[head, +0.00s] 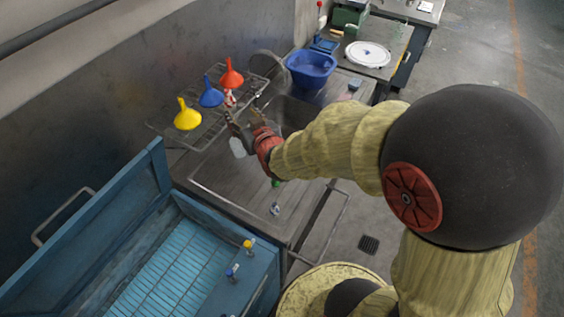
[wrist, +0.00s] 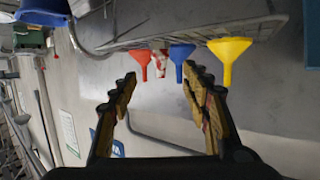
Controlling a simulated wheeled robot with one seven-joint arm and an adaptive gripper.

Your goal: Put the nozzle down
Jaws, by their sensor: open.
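My gripper (head: 243,124) is over the steel sink counter, in front of the wire rack. In the wrist view its jaws (wrist: 160,80) are spread wide with nothing between them. A small red-and-white piece (head: 230,98), possibly the nozzle, stands on the rack between the red and blue funnels. It also shows in the wrist view (wrist: 161,62), apart from my fingers and beyond them. The wrist picture is roughly upside down. I cannot make out its exact shape.
The wire rack (head: 160,126) bears yellow (head: 187,115), blue (head: 210,93) and red (head: 231,75) funnels. A blue basin (head: 311,66) stands beyond the sink. A pale bottle-like object (head: 237,147) is close by my gripper. An open blue chest (head: 150,185) stands in front.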

